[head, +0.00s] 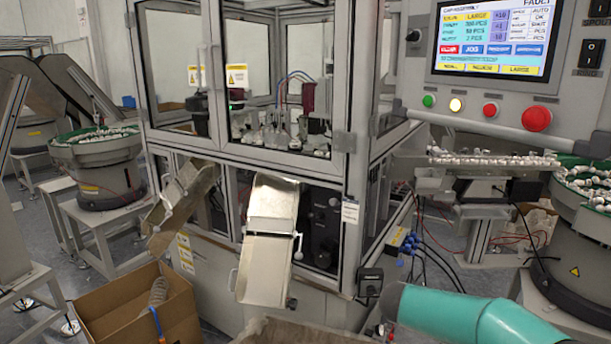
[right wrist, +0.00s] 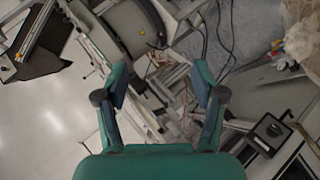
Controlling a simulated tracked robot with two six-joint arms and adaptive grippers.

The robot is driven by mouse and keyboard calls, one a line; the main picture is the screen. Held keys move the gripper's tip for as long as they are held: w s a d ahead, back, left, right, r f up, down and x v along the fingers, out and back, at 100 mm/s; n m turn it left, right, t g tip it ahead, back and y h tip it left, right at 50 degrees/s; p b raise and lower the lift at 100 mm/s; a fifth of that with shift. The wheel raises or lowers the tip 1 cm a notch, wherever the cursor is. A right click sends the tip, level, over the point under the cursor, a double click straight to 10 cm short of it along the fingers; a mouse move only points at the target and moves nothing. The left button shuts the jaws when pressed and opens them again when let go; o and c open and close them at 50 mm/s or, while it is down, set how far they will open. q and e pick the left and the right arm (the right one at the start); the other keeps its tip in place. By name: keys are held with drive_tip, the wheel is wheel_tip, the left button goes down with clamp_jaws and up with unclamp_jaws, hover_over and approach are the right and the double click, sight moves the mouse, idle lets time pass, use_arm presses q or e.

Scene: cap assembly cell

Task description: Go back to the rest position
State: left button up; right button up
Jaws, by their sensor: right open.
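My right gripper (right wrist: 160,82) shows in the right wrist view with its two fingers spread apart and nothing between them. It points down over machine frames, cables and floor, and touches nothing that I can see. In the head view only a teal part of my right arm (head: 465,316) shows at the bottom right; the right fingers cannot be made out there. My left arm and left gripper are not in view.
The cap assembly machine (head: 352,150) fills the middle, with a metal chute (head: 268,240) at its front. A control panel (head: 492,50) hangs at upper right. Bowl feeders stand at left (head: 100,180) and right (head: 575,275). A cardboard box (head: 115,320) stands at lower left.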

drive_tip(key=s+a+f+n+g+y, duration=0.1)
drive_tip(key=s+a+f+g+y, duration=0.1)
drive_tip(key=s+f, duration=0.55)
drive_tip(key=s+a+f+n+g+y, duration=0.1)
drive_tip(key=s+a+f+g+y, duration=0.2)
drive_tip(key=f, duration=0.7)
drive_tip(key=s+a+f+g+y, duration=0.1)
drive_tip(key=s+a+f+y, duration=0.1)
drive_tip(key=s+f, duration=0.6)
drive_tip(key=s+a+f+m+g+y, duration=0.1)
drive_tip(key=s+a+f+y, duration=0.3)
drive_tip(key=s+a, duration=0.35)
drive_tip(key=s+a+f+m+y, duration=0.1)
drive_tip(key=s+a+f+y, duration=0.25)
drive_tip(key=s+a, duration=0.4)
drive_tip(key=w+t, duration=0.4)
drive_tip(key=shift+d+f+m+y, duration=0.1)
drive_tip(key=shift+m+y, duration=0.15)
drive_tip(key=shift+m, duration=0.15)
